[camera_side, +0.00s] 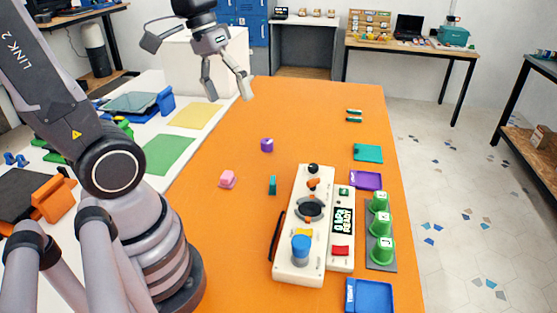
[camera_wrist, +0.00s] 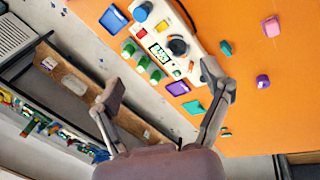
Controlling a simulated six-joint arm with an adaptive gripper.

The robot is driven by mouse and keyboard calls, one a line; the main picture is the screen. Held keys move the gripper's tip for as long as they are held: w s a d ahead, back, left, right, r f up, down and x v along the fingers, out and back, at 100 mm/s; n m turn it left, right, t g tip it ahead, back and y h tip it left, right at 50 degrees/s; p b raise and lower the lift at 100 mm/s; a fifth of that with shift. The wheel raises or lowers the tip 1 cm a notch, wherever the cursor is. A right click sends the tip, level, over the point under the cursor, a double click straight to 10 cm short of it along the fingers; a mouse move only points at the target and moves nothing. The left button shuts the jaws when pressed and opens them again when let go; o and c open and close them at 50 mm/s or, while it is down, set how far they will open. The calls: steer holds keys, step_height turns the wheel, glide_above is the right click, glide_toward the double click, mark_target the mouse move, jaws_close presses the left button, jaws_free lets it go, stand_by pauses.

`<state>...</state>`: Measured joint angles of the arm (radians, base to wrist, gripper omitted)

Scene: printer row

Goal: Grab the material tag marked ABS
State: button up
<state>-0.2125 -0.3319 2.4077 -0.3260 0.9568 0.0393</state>
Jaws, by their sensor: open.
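My gripper (camera_side: 230,92) is open and empty, high above the far left part of the orange table. It also shows open in the wrist view (camera_wrist: 165,85). No marking reading ABS can be made out, so I cannot tell which piece is the tag. The teal piece (camera_wrist: 225,47) also shows in the wrist view. My gripper touches none of them.
A white control box (camera_side: 300,270) stands on the orange table (camera_side: 320,110). Right of it are green cups (camera_side: 380,225), a blue tray (camera_side: 369,296), a purple tray (camera_side: 366,180) and a teal square (camera_side: 368,153). The table's far part is mostly clear.

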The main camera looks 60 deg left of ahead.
steer(key=w+a+f+n+g+h, duration=0.1)
steer(key=w+a+f+n+h, duration=0.25)
steer(key=w+f+n, duration=0.3)
steer(key=n+t+h, duration=0.2)
steer(key=n+t, duration=0.8)
steer(key=n, duration=0.8)
glide_toward(272, 180)
steer(key=shift+w+d+f, duration=0.15)
steer(key=shift+w+d, duration=0.7)
steer(key=shift+w, duration=0.3)
steer(key=shift+f, duration=0.35)
steer(key=shift+w+d+f, duration=0.15)
steer(key=shift+w+f, duration=0.05)
steer(key=shift+w, duration=0.05)
steer(key=x, duration=0.6)
steer(key=shift+w+d+f, duration=0.1)
steer(key=shift+w+d, duration=0.05)
steer(key=shift+w, duration=0.05)
